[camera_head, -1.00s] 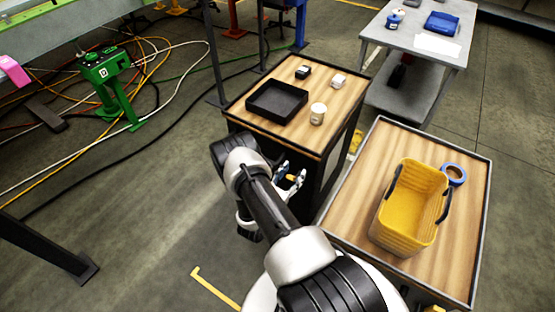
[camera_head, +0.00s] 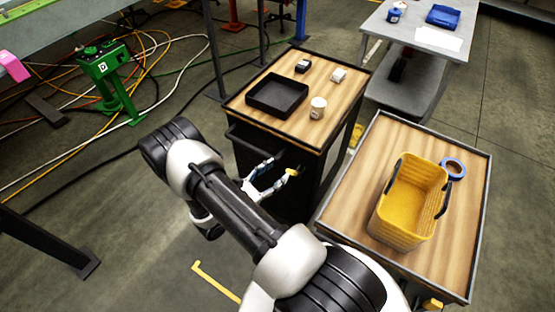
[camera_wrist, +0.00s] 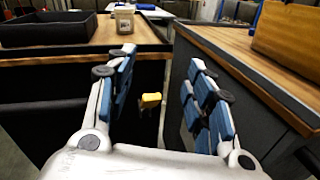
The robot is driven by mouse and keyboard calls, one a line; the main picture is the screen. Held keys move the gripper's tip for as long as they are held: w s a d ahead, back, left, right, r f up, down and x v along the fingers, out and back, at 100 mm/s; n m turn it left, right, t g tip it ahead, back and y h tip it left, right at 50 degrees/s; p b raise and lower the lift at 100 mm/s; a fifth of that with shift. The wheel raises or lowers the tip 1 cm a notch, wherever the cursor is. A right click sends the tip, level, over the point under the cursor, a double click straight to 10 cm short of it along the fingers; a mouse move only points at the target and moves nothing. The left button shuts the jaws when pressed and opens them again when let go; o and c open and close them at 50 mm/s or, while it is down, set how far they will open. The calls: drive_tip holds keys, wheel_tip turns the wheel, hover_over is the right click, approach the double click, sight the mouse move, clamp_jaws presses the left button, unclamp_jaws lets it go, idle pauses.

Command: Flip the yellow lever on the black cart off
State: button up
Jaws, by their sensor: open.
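The black cart (camera_head: 262,182) stands in the middle of the head view, with a wood top and dark sides. The yellow lever (camera_wrist: 150,100) shows as a small yellow block in the wrist view, against the cart's dark side and between my fingers in the picture. A small yellow piece, likely the same lever (camera_head: 292,172), shows at my fingertips in the head view. My gripper (camera_head: 275,170) is open, low beside the cart; its two blue-padded fingers (camera_wrist: 163,75) are spread wide in the wrist view. I cannot tell whether a finger touches the lever.
A second cart (camera_head: 345,205) with a yellow basket (camera_head: 410,203) stands close on the right. A grey table (camera_head: 420,58) is behind.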

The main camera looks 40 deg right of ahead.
drive_tip(key=s+a+r+m+g+y+b, duration=0.1)
drive_tip(key=s+a+r+m+g+y, duration=0.1)
drive_tip(key=r+m, duration=0.3)
drive_tip(key=s+a+r+m+g+y+b, duration=0.1)
drive_tip(key=s+r+m+g+y, duration=0.3)
drive_tip(key=r, duration=0.7)
drive_tip(key=shift+a+r+m+y, duration=0.3)
drive_tip(key=shift+a+r+m, duration=0.05)
drive_tip(key=shift+m, duration=0.25)
drive_tip(key=shift+c, duration=0.5)
